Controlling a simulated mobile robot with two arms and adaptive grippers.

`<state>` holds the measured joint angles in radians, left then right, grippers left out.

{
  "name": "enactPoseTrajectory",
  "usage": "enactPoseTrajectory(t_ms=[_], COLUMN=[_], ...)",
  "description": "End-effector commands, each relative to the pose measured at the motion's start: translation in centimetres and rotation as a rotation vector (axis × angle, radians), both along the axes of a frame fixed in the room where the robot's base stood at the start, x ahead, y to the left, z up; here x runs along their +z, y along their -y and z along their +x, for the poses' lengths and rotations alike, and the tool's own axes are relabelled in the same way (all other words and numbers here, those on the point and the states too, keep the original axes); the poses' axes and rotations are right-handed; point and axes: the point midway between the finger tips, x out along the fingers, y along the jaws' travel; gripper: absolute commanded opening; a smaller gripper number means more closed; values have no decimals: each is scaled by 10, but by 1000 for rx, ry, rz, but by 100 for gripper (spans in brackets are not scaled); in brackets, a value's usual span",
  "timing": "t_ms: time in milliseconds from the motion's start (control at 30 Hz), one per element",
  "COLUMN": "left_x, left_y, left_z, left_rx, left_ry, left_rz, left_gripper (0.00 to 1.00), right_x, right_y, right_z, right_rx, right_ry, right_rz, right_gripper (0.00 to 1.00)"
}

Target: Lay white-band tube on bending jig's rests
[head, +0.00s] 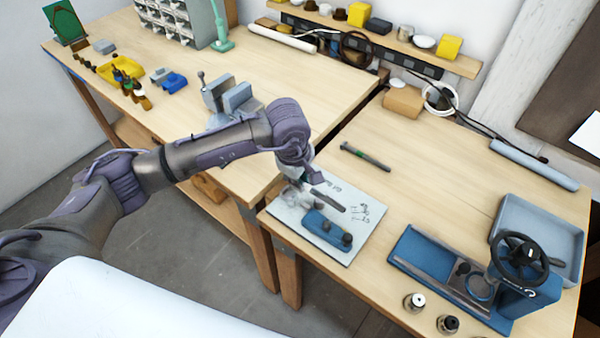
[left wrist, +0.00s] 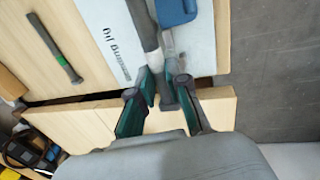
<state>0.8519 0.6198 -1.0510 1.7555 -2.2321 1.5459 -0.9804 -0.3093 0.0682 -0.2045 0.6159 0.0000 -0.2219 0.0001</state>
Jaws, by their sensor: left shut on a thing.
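My left gripper (head: 305,184) is above the white sheet at the front of the right-hand bench, shut on a dark grey tube (head: 328,202). In the left wrist view, the tube (left wrist: 144,28) runs up from between the teal fingers of the left gripper (left wrist: 160,84). The tube appears to be above the sheet, apart from the jig. My right gripper is not in view.
A green-banded tube (head: 365,157) lies on the bench behind the sheet (head: 362,222). A blue press with a handwheel (head: 523,260) and a grey tray (head: 545,228) stand at the right. A vise (head: 230,98) stands on the left bench. Bench around the green-banded tube is clear.

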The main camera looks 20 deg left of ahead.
Motion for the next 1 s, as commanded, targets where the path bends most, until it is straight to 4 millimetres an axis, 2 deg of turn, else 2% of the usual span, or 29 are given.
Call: enactPoseTrajectory(t_ms=[233,533,1000], left_x=[-11,-29,-57], left_y=[0,0,0], left_z=[0,-1,0], left_rx=[-1,-2,-3], left_ry=[-1,-1,2], left_rz=[-2,-1,-1], left_gripper=[0,0,0], right_x=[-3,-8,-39], right_y=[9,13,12], right_z=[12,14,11], right_rx=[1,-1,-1], right_ry=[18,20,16], right_rz=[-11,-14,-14], right_gripper=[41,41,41])
